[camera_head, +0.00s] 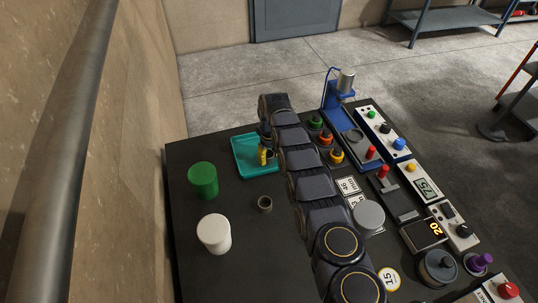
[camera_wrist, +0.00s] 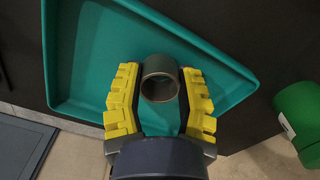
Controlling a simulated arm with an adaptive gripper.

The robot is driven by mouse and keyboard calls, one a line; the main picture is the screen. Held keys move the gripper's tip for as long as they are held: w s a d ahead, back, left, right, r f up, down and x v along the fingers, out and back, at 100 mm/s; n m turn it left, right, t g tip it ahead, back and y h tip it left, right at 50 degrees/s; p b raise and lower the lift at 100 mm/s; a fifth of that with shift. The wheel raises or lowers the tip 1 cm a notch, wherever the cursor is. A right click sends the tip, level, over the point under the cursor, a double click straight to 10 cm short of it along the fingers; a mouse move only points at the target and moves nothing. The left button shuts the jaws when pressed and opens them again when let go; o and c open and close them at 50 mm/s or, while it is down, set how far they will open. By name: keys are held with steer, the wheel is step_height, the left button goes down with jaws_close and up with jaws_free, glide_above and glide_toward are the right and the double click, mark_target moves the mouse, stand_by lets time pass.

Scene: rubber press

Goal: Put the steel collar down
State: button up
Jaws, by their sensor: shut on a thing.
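The steel collar (camera_wrist: 160,78) is a short, dark grey hollow ring. In the wrist view it sits between the yellow fingers of my gripper (camera_wrist: 160,88), which is shut on it. The teal tray (camera_wrist: 78,70) lies beneath the collar and the fingers. In the head view my gripper (camera_head: 264,156) is over the right part of the tray (camera_head: 243,160), and the collar (camera_head: 270,154) shows only slightly beside the yellow finger. I cannot tell whether the collar touches the tray floor.
A similar small ring (camera_head: 265,204) stands on the dark table in front of the tray. A green cylinder (camera_head: 203,180) and a white cylinder (camera_head: 214,233) stand at left. Coloured knobs (camera_head: 326,139), a blue press (camera_head: 341,100) and control boxes (camera_head: 427,188) fill the right side.

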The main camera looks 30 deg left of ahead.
steer(key=shift+f, duration=0.1)
steer(key=o, duration=1)
